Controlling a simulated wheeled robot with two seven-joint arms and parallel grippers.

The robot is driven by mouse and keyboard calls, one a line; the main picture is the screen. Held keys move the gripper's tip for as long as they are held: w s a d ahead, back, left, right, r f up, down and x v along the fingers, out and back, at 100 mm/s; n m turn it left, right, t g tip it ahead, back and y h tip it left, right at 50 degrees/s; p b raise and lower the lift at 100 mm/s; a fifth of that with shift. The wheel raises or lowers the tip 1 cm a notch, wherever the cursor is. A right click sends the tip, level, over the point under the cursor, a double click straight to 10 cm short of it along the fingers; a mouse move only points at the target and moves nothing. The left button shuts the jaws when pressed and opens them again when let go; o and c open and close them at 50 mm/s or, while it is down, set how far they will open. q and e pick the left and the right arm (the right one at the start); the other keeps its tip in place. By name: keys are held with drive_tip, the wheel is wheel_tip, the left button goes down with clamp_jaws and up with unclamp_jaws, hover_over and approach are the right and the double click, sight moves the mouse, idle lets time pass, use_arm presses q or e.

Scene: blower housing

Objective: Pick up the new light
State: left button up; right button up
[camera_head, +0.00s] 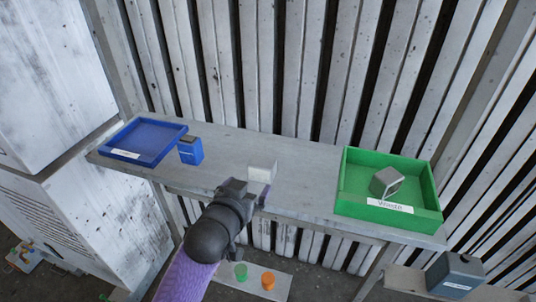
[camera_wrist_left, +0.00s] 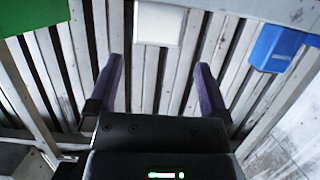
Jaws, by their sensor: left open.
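A small white block (camera_head: 262,171), which looks like the new light, sits near the front edge of a grey metal shelf (camera_head: 225,155). My left gripper (camera_head: 254,189) is just in front of the block and the shelf edge. In the left wrist view the gripper (camera_wrist_left: 156,66) has its two purple fingers spread with nothing between them. The white block (camera_wrist_left: 157,24) lies ahead, between the lines of the fingers and apart from them. My left forearm and hand hide part of the shelf's front edge. My right gripper is not in view.
A blue tray (camera_head: 146,157) and a blue box (camera_head: 190,151) stand on the shelf's left. A green tray (camera_head: 427,183) labelled "Waste" holds a grey block (camera_head: 386,182) on the right. A ribbed wall stands behind. A dark grey box (camera_head: 455,275) is at lower right.

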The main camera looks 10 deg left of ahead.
sight(259, 169)
use_arm(q)
drive_tip(key=b+x, duration=0.1)
drive_tip(key=x, duration=0.2)
drive_tip(key=b+x, duration=0.2)
drive_tip(key=x, duration=0.1)
drive_tip(key=r+b+x, duration=0.1)
drive_tip(key=x, duration=0.2)
drive_tip(key=shift+w+d+f, duration=0.15)
drive_tip(key=shift+w+d, duration=0.05)
drive_tip(key=shift+w, duration=0.4)
drive_tip(key=shift+s, duration=0.1)
drive_tip(key=c, duration=1)
